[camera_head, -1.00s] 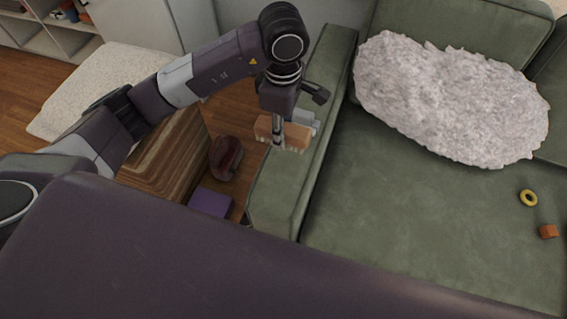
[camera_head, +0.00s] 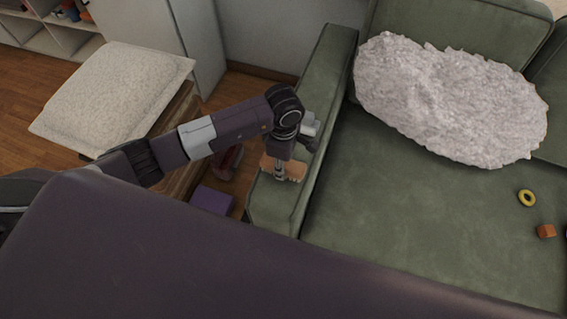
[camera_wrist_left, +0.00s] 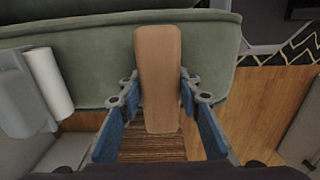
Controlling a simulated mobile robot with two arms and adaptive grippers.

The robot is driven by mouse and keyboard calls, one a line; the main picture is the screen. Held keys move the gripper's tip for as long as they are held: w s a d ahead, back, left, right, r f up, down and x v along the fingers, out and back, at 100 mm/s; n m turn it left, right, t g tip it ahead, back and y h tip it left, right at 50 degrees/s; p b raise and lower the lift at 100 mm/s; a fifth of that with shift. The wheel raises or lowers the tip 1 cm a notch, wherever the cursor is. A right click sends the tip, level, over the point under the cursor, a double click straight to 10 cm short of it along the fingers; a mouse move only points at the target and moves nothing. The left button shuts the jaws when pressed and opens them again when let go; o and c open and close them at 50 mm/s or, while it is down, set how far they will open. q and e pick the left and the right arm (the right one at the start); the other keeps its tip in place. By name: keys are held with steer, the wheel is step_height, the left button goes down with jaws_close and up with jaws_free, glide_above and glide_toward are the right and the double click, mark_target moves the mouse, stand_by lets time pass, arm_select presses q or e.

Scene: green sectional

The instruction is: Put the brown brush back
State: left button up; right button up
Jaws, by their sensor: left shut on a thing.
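The brown brush (camera_head: 268,163) is at the left arm of the green sofa in the head view. It also shows in the left wrist view as a long flat wooden back (camera_wrist_left: 158,75). My left gripper (camera_head: 279,174) is shut on the brush, with a blue-padded finger on each side in the left wrist view (camera_wrist_left: 158,100). The head view does not show clearly whether the brush touches the sofa arm (camera_head: 270,203). My right gripper is not in view.
A grey fluffy cushion (camera_head: 450,105), a yellow ring (camera_head: 526,198) and an orange block (camera_head: 546,231) lie on the sofa seat (camera_head: 420,215). A purple box (camera_head: 212,200) is on the floor left of the sofa. A white cushion (camera_head: 115,95) tops a wooden piece.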

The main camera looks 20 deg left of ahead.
arm_select(q)
steer(key=o, duration=0.7)
steer(key=shift+f, duration=0.15)
steer(key=o, duration=0.4)
steer(key=shift+r, duration=0.25)
step_height(320, 180, up, 12)
steer(key=shift+b, duration=0.65)
steer(key=shift+f, duration=0.1)
